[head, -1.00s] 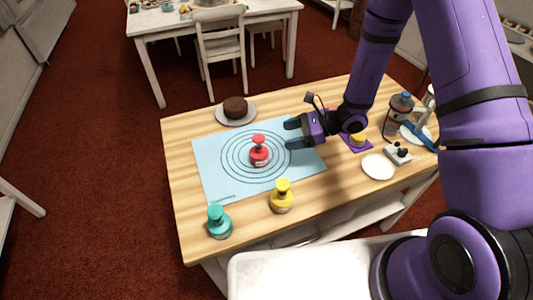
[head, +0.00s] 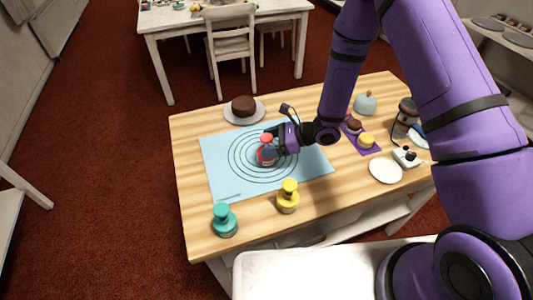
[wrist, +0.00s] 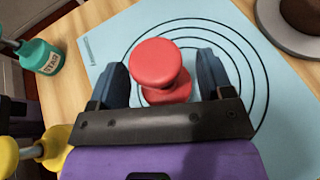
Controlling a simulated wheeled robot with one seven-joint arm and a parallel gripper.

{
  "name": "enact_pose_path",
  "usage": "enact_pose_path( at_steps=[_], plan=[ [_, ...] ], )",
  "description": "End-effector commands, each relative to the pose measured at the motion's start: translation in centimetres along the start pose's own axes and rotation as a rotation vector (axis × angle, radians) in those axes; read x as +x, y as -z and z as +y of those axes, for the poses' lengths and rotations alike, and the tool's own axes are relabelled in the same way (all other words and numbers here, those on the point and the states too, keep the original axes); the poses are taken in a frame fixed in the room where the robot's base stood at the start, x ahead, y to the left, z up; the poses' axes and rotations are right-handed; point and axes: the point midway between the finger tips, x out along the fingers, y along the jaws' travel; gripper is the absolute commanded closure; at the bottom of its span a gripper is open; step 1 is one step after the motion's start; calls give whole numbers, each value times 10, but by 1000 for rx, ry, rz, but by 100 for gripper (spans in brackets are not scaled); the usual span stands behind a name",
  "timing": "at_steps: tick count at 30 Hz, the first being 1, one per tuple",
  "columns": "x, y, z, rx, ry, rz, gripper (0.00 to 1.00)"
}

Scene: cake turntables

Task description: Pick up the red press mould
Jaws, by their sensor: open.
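The red press mould (head: 267,155) stands upright on the blue mat (head: 222,183), inside its printed rings. In the wrist view the mould's round red knob (wrist: 156,63) shows between my two dark fingers. My gripper (head: 271,146) is open, with one finger on each side of the mould. Its fingers partly hide the mould in the head view. In the wrist view a gap shows beside each finger at the knob, so the grip is not closed on it.
A yellow mould (head: 288,197) and a teal mould (head: 225,221) stand at the table's front. A chocolate cake on a plate (head: 259,117) is behind the mat. To the right are small cakes on a purple mat (head: 372,148), a white plate (head: 386,170) and a bottle (head: 404,118).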

Motion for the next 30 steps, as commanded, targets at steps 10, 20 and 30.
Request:
enact_pose_path(
  at_steps=[10,20,30],
  plan=[
    [10,0,0,0,1,0,27],
    [10,0,0,0,1,0,89],
    [8,-5,0,0,1,-1,89]
  ],
)
